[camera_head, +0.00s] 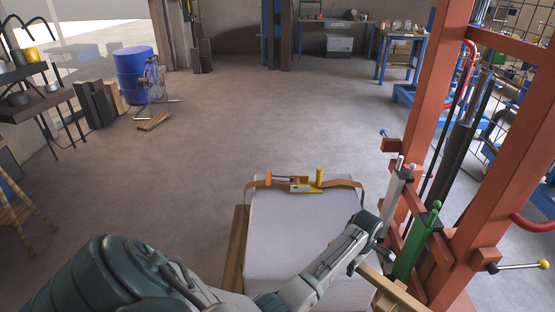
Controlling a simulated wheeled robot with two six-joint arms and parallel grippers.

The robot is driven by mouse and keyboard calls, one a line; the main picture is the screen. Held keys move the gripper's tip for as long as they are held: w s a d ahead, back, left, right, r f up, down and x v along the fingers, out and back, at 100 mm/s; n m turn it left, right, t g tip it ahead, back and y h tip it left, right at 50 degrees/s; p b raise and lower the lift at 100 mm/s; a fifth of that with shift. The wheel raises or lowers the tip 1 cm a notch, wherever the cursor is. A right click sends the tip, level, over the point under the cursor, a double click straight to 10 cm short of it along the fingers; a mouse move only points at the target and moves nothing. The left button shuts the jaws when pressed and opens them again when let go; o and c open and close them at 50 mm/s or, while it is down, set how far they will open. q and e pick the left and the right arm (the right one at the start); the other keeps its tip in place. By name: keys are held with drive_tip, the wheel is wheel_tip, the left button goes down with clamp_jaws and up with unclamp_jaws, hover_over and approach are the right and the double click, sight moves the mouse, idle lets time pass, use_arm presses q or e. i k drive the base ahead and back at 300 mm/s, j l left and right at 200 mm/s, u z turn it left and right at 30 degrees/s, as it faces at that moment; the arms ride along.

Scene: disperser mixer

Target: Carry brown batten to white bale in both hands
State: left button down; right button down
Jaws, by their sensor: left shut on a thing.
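The white bale (290,235) stands at the bottom centre, with an orange-brown strap (343,183) and a yellow-and-orange tool (300,184) on its far top edge. My left arm reaches across the bale from the lower left. My left gripper (368,258) is at the bale's right side, shut on what looks like the brown batten (394,287). The batten slants down to the lower right, and its near end is cut off or hidden. The fingertips are small and partly hidden by the wrist. My right gripper is not in view.
A red-orange steel frame (425,90) with a green cylinder (416,243) stands close right of the bale. A wooden edge (236,250) runs along the bale's left side. A blue drum (133,75) and a fan (153,82) stand far left. The middle floor is clear.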

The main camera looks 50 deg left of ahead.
sight(310, 237)
drive_tip(key=i+u, duration=0.1)
drive_tip(key=u, duration=0.25)
drive_tip(key=l+u, duration=0.1)
drive_tip(key=u, duration=0.25)
drive_tip(key=i+l+u, duration=0.15)
drive_tip(key=u, duration=0.2)
drive_tip(key=i+l+u, duration=0.1)
drive_tip(key=i+u, duration=0.15)
drive_tip(key=i+l+u, duration=0.15)
drive_tip(key=i+u, duration=0.15)
